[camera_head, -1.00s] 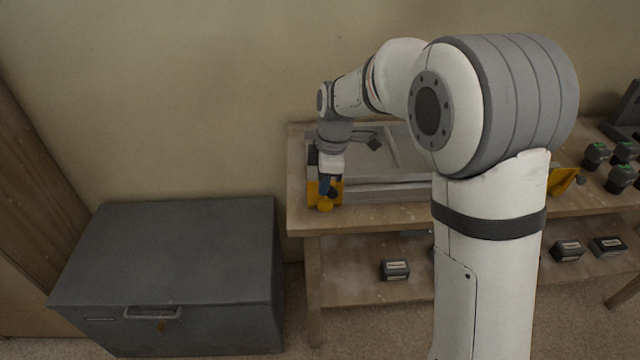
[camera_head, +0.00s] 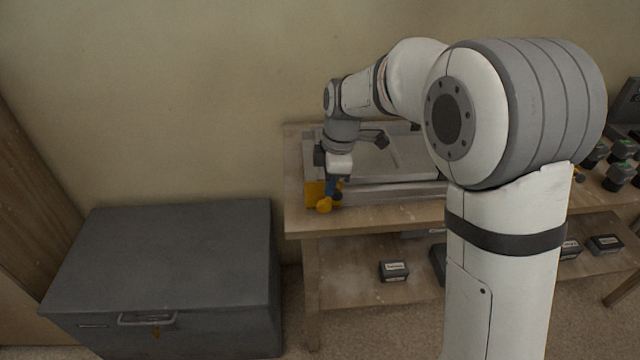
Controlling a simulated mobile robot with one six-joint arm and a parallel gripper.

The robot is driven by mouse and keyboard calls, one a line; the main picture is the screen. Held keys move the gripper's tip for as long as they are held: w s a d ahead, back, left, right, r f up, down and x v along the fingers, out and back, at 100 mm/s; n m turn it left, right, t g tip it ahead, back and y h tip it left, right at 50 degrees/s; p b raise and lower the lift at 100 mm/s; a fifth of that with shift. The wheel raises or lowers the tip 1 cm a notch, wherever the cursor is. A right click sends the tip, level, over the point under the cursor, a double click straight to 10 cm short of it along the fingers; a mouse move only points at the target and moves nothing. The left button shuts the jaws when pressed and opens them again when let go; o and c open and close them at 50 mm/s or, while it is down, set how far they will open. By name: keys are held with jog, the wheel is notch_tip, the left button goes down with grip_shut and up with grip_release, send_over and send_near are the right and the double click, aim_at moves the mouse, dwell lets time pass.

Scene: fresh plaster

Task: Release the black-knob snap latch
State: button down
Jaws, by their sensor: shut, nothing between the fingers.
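A grey case (camera_head: 410,158) lies on the wooden bench. At its left front corner is a yellow latch (camera_head: 313,193) with a yellow knob (camera_head: 323,206). My gripper (camera_head: 335,197) points down just beside this yellow knob, shut and empty; I cannot tell whether it touches the knob. The black-knob latch is at the right, almost wholly hidden behind my arm. Only a small dark bit, likely its black knob (camera_head: 580,177), shows at the arm's right edge.
The wooden bench (camera_head: 300,220) has a lower shelf with small dark labelled boxes (camera_head: 394,271). Several dark green-topped objects (camera_head: 621,150) stand at the bench's right. A grey chest (camera_head: 165,260) stands on the floor at left. My upper arm blocks the bench's right-middle part.

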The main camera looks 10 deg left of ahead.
jog(key=shift+s+d+f, duration=0.1)
jog(key=shift+d+f, duration=0.15)
notch_tip(320, 180, up, 12)
jog(key=shift+a+p, duration=0.15)
jog(key=shift+p, duration=0.25)
jog(key=shift+r, duration=0.1)
jog(key=s+d+f+m+t, duration=0.1)
jog(key=s+d+f+m, duration=0.1)
jog(key=s+d+m, duration=0.8)
jog(key=s+d+f+m+t+h, duration=0.1)
jog(key=s+d+f+m+t, duration=0.1)
jog(key=s+d+m, duration=0.9)
jog(key=d+f, duration=0.1)
jog(key=d, duration=0.1)
jog(key=shift+d, duration=0.4)
